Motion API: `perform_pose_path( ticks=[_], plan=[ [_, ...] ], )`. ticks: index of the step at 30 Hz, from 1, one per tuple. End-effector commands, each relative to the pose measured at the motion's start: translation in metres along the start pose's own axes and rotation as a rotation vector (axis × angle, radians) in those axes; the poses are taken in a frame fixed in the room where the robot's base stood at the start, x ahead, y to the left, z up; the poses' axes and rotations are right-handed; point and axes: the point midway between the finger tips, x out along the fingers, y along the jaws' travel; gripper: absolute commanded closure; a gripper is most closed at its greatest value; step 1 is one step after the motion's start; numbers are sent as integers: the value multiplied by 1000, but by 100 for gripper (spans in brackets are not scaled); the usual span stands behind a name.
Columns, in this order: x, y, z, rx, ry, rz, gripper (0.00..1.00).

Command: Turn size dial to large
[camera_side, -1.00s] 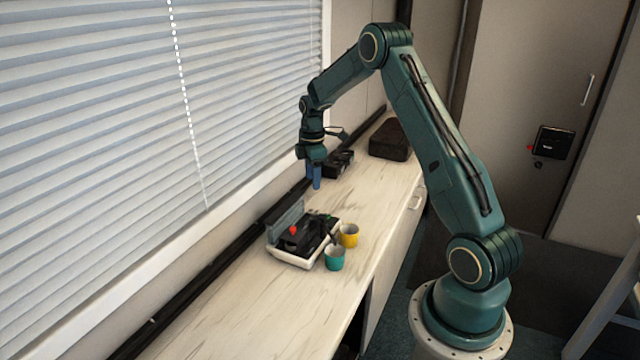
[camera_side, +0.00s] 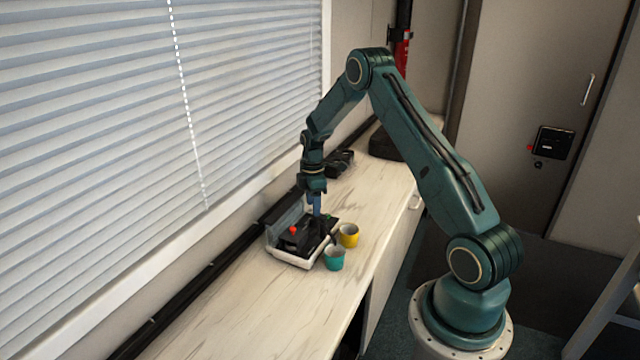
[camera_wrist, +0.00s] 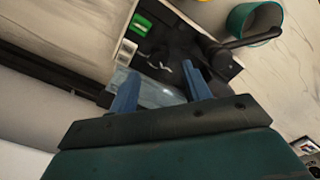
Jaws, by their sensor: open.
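The black coffee machine (camera_side: 297,241) with a white base stands on the counter below the window. A red knob (camera_side: 293,230) shows on its top in the side view. In the wrist view I see its dark body (camera_wrist: 188,42), a green part (camera_wrist: 142,25), small pale marks or levers and a clear tank or lid. I cannot tell which part is the size dial. My gripper (camera_side: 316,214) points down over the machine's far part. Its two blue fingers (camera_wrist: 158,88) are apart with nothing held between them; contact with the machine cannot be told.
A black object (camera_side: 340,163) lies farther back on the counter (camera_side: 250,310). The window blinds (camera_side: 110,120) run along the left. The near counter is clear.

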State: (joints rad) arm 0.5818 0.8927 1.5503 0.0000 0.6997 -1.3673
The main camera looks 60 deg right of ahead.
Motion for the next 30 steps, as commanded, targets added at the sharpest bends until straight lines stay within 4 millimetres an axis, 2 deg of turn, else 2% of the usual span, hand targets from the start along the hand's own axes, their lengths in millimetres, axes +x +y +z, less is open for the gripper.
perform_pose_path(
  ticks=[3, 10, 23, 30],
  plan=[
    [18, 0, 0, 0, 0, -2, 52],
    [41, 0, 0, 0, 0, 0, 52],
    [47, 0, 0, 0, 0, 2, 52],
    [47, 0, 0, 0, 0, 1, 97]
  ],
)
